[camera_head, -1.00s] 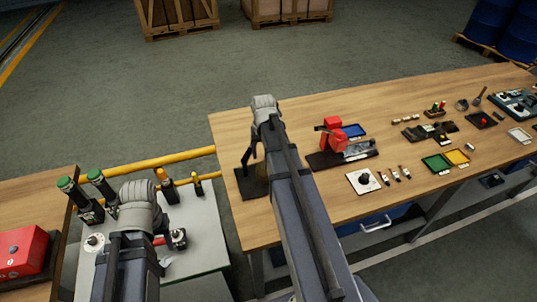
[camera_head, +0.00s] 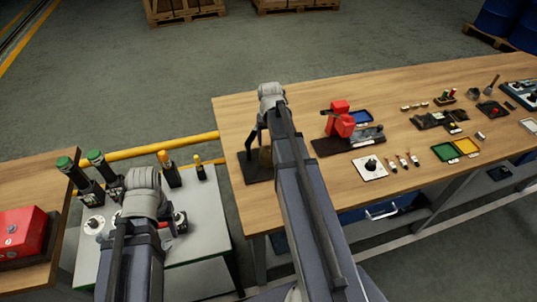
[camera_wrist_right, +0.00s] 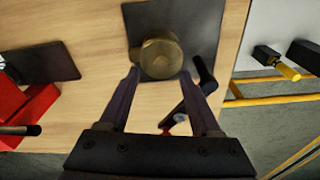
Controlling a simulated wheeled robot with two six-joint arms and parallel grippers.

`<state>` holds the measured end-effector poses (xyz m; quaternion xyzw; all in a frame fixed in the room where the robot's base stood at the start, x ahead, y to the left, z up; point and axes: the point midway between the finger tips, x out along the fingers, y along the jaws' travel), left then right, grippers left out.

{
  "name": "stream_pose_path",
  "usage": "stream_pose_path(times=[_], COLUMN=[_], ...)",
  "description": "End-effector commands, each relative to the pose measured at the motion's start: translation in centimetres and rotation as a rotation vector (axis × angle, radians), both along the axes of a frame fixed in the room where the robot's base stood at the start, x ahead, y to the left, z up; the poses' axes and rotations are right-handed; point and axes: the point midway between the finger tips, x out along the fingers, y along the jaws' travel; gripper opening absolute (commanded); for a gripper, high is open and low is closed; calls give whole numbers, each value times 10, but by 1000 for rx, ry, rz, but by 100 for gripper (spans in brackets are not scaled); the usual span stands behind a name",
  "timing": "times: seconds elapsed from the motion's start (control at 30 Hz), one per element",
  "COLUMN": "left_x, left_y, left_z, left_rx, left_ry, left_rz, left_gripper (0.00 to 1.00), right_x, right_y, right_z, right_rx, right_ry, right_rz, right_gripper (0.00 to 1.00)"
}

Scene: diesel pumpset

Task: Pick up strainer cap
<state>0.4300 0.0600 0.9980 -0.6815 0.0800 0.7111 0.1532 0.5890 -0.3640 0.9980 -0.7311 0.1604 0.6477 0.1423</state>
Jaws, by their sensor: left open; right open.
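A round brass piece (camera_wrist_right: 160,58), which I take for the strainer cap, stands on a dark square plate (camera_wrist_right: 172,22) on the wooden bench in the right wrist view. My right gripper (camera_wrist_right: 160,76) is open, its two fingertips on either side of the brass piece's near edge. I cannot tell whether they touch it. In the head view the brass piece (camera_head: 265,158) is partly hidden behind my right arm, on the dark plate (camera_head: 256,176).
A black-handled tool (camera_wrist_right: 205,76) stands close beside the right finger. A red device (camera_head: 340,120) is right of the plate. Several small parts and trays (camera_head: 455,150) lie further right. Green-topped cylinders (camera_head: 75,175) stand near my left arm.

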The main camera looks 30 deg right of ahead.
Motion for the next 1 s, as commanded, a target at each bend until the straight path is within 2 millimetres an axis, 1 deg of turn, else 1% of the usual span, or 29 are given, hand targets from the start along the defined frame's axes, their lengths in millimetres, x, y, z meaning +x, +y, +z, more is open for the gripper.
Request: stream_pose_path(times=[0.03, 0.23, 0.33, 0.57, 1.0], left_x=[0, 0, 0, 0, 0], left_y=[0, 0, 0, 0, 0], left_z=[-13, -36, -39, -37, -37], left_rx=[0, 0, 0, 0, 0], left_ry=[0, 0, 0, 0, 0], left_rz=[0, 1, 1, 1, 1], left_gripper=[50, 50, 50, 50, 50], right_x=[2, 5, 5, 5, 5], right_y=[0, 0, -1, -1, -1], right_z=[-13, -36, -39, -37, -37], right_rx=[0, 0, 0, 0, 0], right_ry=[0, 0, 0, 0, 0], right_rz=[0, 0, 0, 0, 0], right_gripper=[64, 64, 64, 63, 14])
